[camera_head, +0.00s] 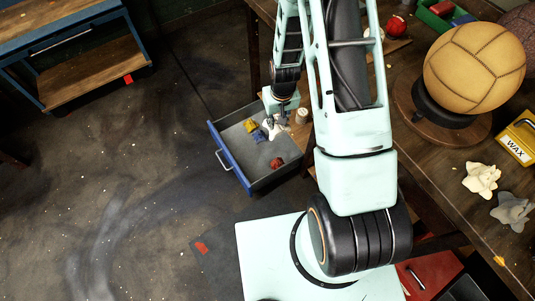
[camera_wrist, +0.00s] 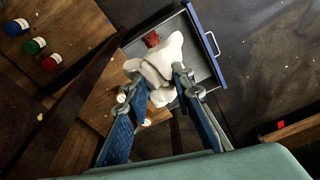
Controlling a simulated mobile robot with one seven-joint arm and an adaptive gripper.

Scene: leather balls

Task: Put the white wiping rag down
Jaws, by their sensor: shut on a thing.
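My gripper (camera_head: 277,119) is at the open drawer, near its table-side edge. In the wrist view my gripper (camera_wrist: 161,86) is shut on a crumpled white rag (camera_wrist: 158,58), its folds bulging past the fingers. The rag also shows in the head view (camera_head: 272,132), over the drawer's inner part. I cannot tell whether it touches the drawer floor. The drawer (camera_head: 233,134) has a grey inside and a blue front with a handle; its blue front shows in the wrist view (camera_wrist: 204,40). A cream rag (camera_head: 481,179) and a grey rag (camera_head: 513,209) lie on the table.
The drawer holds a yellow thing (camera_head: 250,126), a blue thing (camera_head: 259,136) and a red crumpled thing (camera_head: 277,163). A tan leather ball (camera_head: 474,66) stands on a round stand, with a yellow WAX tin (camera_head: 519,139) nearby. Small jars (camera_wrist: 34,46) stand on the wood.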

